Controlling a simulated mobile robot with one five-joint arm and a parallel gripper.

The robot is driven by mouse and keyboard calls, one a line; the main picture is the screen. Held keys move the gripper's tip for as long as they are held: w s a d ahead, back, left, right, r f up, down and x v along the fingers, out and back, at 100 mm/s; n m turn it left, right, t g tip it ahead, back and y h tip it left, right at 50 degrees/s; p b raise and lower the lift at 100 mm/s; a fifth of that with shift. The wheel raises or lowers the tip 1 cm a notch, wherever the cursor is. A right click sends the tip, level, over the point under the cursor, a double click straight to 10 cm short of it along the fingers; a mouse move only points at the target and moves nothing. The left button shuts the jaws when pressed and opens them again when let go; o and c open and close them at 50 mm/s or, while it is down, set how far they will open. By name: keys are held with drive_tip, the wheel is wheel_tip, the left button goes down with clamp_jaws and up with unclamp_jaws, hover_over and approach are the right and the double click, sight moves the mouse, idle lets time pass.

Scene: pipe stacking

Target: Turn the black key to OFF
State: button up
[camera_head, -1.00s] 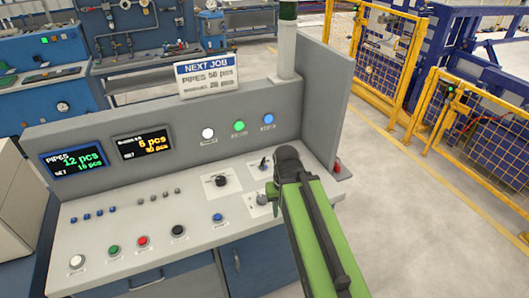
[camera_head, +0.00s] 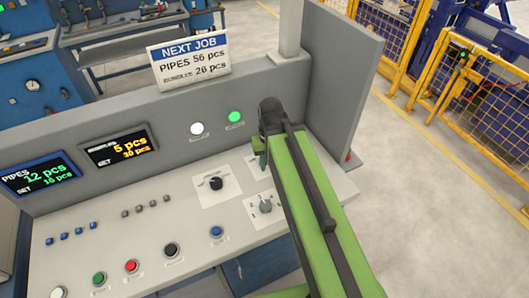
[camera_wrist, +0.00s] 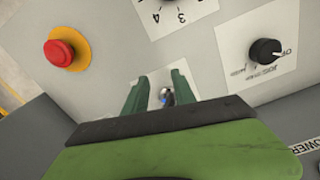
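A black turn knob (camera_head: 216,183) sits on a white plate on the sloped panel. In the wrist view the black knob (camera_wrist: 265,50) is at the right, beside OFF and JOG lettering; its white mark seems to point toward OFF. My gripper (camera_wrist: 162,88) has its two green fingers apart, left of this knob in that view. A small key-like part (camera_wrist: 168,98), silvery and dark, shows between the fingers; I cannot tell whether they touch it. In the head view my gripper (camera_head: 262,160) is low over the panel, right of the black knob, largely hidden by my arm.
A grey selector (camera_head: 265,206) stands in front of my gripper. A red mushroom button on yellow (camera_wrist: 60,52) is at the left in the wrist view. Several push buttons (camera_head: 131,266) and two displays (camera_head: 38,173) lie left. A raised back wall (camera_head: 145,120) bounds the panel.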

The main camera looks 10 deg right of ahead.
drive_tip(key=w+r+m+p, duration=0.3)
drive_tip(key=r+p, duration=0.4)
drive_tip(key=w+r+m+p, duration=0.3)
drive_tip(key=w+r+p, duration=0.1)
drive_tip(key=r+p, duration=0.35)
drive_tip(key=shift+m, duration=0.3)
drive_tip(key=f+b, duration=1.1)
drive_tip(key=b, duration=0.1)
drive_tip(key=f+b, duration=0.6)
drive_tip(key=shift+s+a+f, duration=0.15)
drive_tip(key=shift+s+f, duration=0.1)
drive_tip(key=shift+f, duration=0.1)
drive_tip(key=shift+r, duration=0.1)
clamp_jaws()
